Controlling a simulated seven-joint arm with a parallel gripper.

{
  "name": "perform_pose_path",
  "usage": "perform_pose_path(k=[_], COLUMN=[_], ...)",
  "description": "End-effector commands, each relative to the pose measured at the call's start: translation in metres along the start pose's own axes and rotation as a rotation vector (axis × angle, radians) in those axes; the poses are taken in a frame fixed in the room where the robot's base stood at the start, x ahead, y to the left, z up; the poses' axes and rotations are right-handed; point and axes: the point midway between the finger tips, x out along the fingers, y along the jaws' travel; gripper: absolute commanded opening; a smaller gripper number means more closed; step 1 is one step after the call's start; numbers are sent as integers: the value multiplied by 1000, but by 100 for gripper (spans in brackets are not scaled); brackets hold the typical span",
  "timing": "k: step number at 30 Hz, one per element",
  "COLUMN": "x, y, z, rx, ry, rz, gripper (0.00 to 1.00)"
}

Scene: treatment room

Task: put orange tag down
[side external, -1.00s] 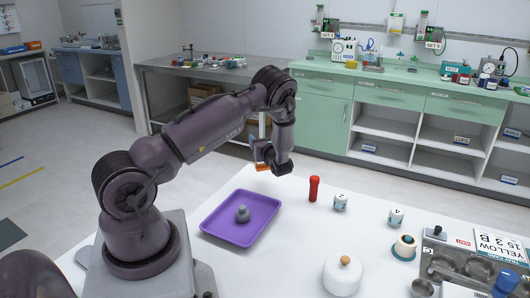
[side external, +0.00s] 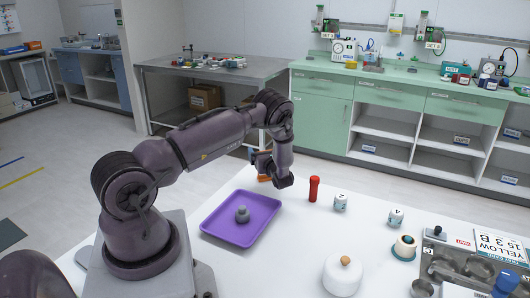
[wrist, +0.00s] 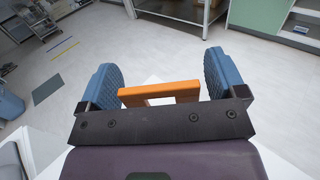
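My gripper (side external: 264,174) hangs beyond the far end of the purple tray in the side view, near the white table's far edge. In the wrist view its two blue pads (wrist: 162,88) stand wide apart, with the orange tag (wrist: 160,92) spanning between them. The tag looks like an open bracket-shaped frame. In the side view only a small orange strip of the tag (side external: 264,179) shows under the gripper. It is held low, but I cannot tell whether it touches the table.
The purple tray (side external: 216,232) holds a small grey weight-like object (side external: 242,214). A red cylinder (side external: 314,189) stands right of the gripper, then white labelled jars (side external: 340,202). A white lidded pot (side external: 342,276) is nearer. White tabletop (side external: 290,235) between them is clear.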

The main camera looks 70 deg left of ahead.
Motion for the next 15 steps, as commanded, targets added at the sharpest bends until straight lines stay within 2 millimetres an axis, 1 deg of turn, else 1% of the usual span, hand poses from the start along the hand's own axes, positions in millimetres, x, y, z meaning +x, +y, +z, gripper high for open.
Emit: perform_pose_path(k=[7, 10, 13, 15], x=[0, 0, -13, -26], y=[0, 0, -1, -1], z=[0, 4, 3, 3], rx=[0, -2, 2, 2], ry=[0, 0, 1, 1], rz=[0, 1, -3, -4], gripper=[91, 91, 91, 91])
